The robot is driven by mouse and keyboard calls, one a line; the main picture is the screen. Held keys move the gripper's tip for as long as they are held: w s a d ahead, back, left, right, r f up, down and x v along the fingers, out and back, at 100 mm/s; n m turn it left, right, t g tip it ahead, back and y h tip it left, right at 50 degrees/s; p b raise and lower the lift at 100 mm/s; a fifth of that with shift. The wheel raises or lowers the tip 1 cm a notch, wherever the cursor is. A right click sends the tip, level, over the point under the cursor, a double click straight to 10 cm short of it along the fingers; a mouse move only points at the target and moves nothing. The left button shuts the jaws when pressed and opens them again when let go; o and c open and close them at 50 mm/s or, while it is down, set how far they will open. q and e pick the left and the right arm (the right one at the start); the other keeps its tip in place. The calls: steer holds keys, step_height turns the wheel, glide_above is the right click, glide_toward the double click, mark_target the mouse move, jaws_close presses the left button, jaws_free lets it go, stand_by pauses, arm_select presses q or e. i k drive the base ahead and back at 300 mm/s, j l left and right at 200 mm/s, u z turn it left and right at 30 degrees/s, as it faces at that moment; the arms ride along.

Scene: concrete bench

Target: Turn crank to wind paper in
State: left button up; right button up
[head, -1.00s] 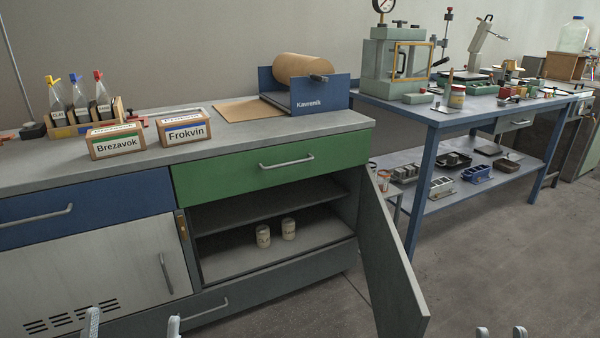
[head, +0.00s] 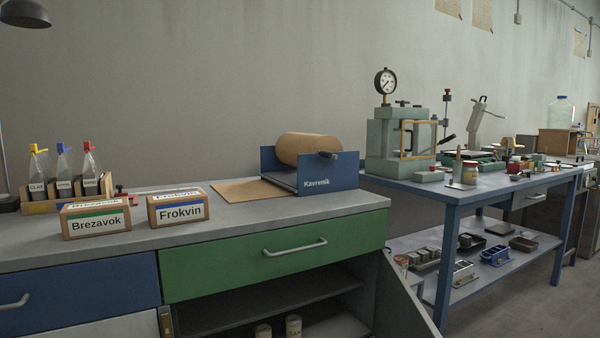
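The paper roll (head: 308,147) is a brown cylinder in a blue dispenser (head: 328,180) labelled Kavrenik, on the grey bench top. A flat brown sheet of paper (head: 243,191) lies on the bench to the left, out from the dispenser. Neither of my grippers shows in the head view, so nothing is seen touching the crank or the paper.
Brezavok (head: 96,217) and Frokvin (head: 176,207) boxes stand left on the bench, before a rack (head: 55,205) of bottles. A green drawer (head: 275,262) is shut; the cupboard below is open. A blue table (head: 470,192) with a gauge press (head: 400,140) stands right.

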mark_target(290, 144)
steer(key=i+z, duration=0.4)
steer(key=i+j+z, duration=0.15)
steer(key=z, duration=0.25)
steer(key=i+j, duration=0.05)
steer(key=i, duration=0.05)
